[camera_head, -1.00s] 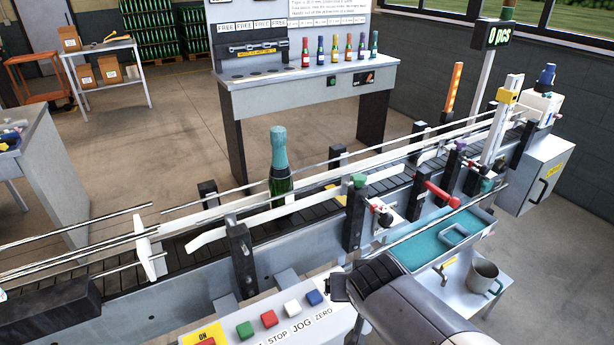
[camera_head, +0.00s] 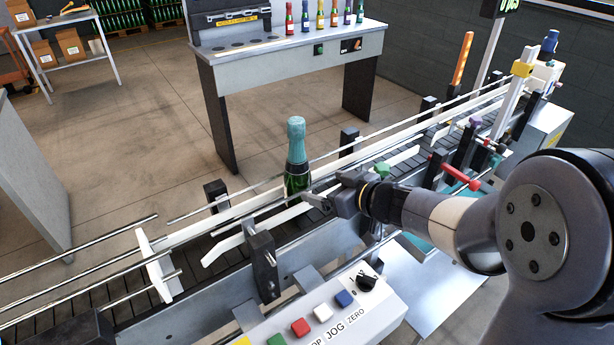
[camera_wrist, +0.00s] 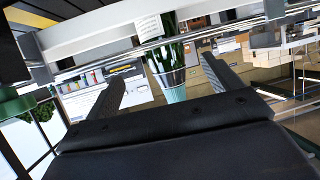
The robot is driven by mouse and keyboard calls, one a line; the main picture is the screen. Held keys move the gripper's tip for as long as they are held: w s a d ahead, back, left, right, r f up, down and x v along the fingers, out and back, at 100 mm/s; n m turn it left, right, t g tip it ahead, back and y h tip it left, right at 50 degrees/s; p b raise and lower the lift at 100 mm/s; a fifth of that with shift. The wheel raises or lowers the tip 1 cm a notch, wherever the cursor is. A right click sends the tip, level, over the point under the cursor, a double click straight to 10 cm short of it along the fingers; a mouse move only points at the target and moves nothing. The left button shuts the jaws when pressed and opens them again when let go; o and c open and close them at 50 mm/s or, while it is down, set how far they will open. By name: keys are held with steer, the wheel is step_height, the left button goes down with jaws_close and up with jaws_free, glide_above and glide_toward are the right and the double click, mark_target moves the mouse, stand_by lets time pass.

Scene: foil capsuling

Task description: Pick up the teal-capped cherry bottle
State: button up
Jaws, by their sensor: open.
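A green bottle with a teal foil cap and neck (camera_head: 297,150) stands upright on the conveyor (camera_head: 225,245) between the guide rails. No cherry marking can be made out on it. My gripper (camera_head: 318,201) is just to the right of the bottle's lower body, with its fingers pointing at it. In the wrist view my gripper (camera_wrist: 165,88) is open, and the bottle (camera_wrist: 172,84) shows upside down in the gap between the two fingers. I cannot tell how far the fingers reach around it. The bottle's base is partly hidden by the rail.
White guide rails (camera_head: 235,211) and black posts (camera_head: 262,262) run along the conveyor. A button panel (camera_head: 330,318) is at the near side. A red-handled clamp (camera_head: 455,176) is to the right. Several small bottles (camera_head: 320,13) stand on a bench (camera_head: 285,58) behind.

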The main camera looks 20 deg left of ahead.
mark_target(306, 179)
steer(key=x, duration=0.3)
steer(key=shift+w+a+f, duration=0.1)
steer(key=shift+a+f, duration=0.05)
steer(key=shift+a, duration=0.1)
steer(key=shift+a+r+x, duration=0.1)
steer(key=shift+r+x, duration=0.05)
steer(key=shift+x, duration=1.2)
steer(key=shift+a+r+x, duration=0.1)
steer(key=shift+x, duration=1.2)
steer(key=c, duration=1.7)
steer(key=shift+r, duration=0.15)
steer(key=shift+r, duration=0.1)
